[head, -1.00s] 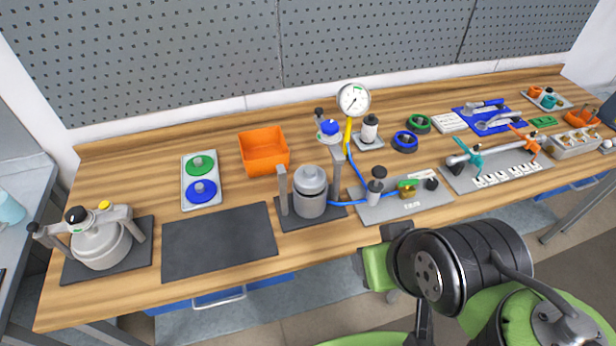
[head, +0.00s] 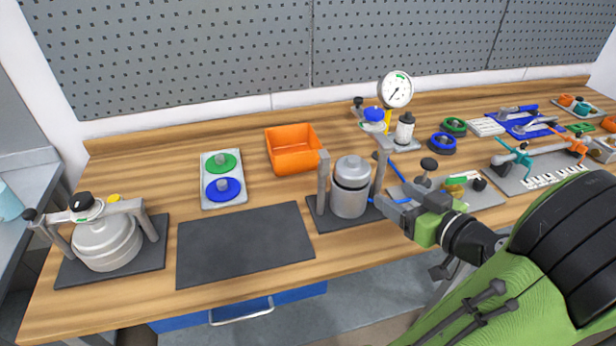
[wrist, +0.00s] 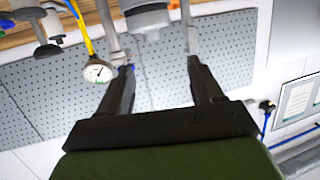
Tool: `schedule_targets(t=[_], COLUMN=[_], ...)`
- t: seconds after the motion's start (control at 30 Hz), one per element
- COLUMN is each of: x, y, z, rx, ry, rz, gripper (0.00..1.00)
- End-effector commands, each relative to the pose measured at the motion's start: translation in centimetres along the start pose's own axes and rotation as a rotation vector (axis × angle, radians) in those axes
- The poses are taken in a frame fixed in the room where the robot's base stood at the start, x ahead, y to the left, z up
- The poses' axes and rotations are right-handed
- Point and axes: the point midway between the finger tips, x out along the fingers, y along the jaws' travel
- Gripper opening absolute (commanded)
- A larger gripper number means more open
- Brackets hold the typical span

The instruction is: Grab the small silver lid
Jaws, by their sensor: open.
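The small silver lid (head: 352,166) sits on top of the small silver canister (head: 349,199), which stands between two grey posts on a dark base near the table's middle. A silver rounded part, apparently the lid or canister, shows at the top of the wrist view (wrist: 148,18), beyond and between my fingertips. My gripper (head: 378,207) is open and empty, just right of the canister and its right post in the head view. Its two dark fingers are spread apart in the wrist view (wrist: 160,66). I cannot tell the exact gap to the posts.
A pressure gauge (head: 396,89) with a yellow hose stands behind the canister. An orange bin (head: 293,165) and a dark mat (head: 245,244) lie to its left. A larger clamped pot (head: 106,242) is at far left. Fixtures crowd the right side.

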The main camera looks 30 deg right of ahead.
Motion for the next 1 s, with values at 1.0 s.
schedule_targets(t=[1.0], x=[14.7], y=[2.2], z=[-1.0], rx=[-0.010], ry=[0.048], rz=[0.049], gripper=[0.66])
